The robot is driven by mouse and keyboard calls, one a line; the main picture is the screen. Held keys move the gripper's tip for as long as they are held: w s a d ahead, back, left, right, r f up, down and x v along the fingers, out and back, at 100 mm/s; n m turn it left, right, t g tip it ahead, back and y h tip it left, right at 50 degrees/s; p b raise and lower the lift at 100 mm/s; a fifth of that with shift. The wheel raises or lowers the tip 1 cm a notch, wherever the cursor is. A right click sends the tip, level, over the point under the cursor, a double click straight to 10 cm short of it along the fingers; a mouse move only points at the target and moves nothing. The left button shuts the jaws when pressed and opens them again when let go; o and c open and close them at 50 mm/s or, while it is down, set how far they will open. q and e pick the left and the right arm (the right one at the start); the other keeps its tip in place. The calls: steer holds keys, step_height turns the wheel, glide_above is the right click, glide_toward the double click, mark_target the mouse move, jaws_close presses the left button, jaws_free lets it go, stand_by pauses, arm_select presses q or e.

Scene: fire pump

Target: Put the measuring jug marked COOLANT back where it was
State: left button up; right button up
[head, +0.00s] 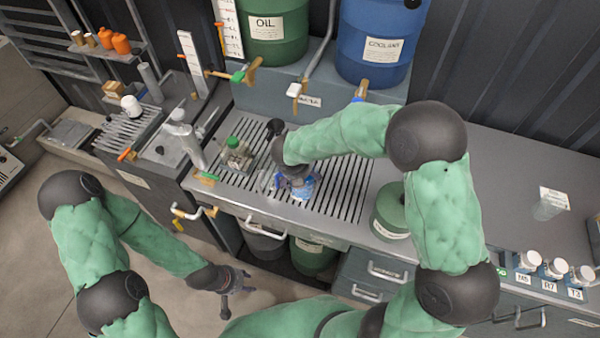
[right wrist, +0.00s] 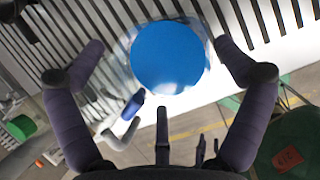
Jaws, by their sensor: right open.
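A clear vessel with blue contents (head: 302,188), likely the coolant jug, stands on the slatted drain grate; no marking on it is readable. In the right wrist view its round blue top (right wrist: 168,57) lies between my spread fingers. My right gripper (head: 292,178) is open over and around the vessel; I cannot tell whether the fingers touch it. My wrist and forearm partly cover it in the head view. My left gripper (head: 232,290) hangs open and empty in front of the bench, low and away from the grate.
A blue COOLANT drum (head: 377,45) and a green OIL drum (head: 272,32) stand behind the grate with taps. A green-capped jar (head: 236,152) is left of the vessel, a green can (head: 390,212) to its right. Another clear vessel (head: 549,206) and white-capped bottles (head: 530,260) stand at right.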

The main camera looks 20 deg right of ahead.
arm_select(q)
step_height(320, 180, up, 3)
steer(key=p, duration=0.2)
steer(key=shift+p, duration=0.35)
arm_select(e)
steer(key=v, duration=1.2)
arm_select(q)
steer(key=shift+s+f, duration=0.1)
arm_select(e)
steer(key=shift+s, duration=0.1)
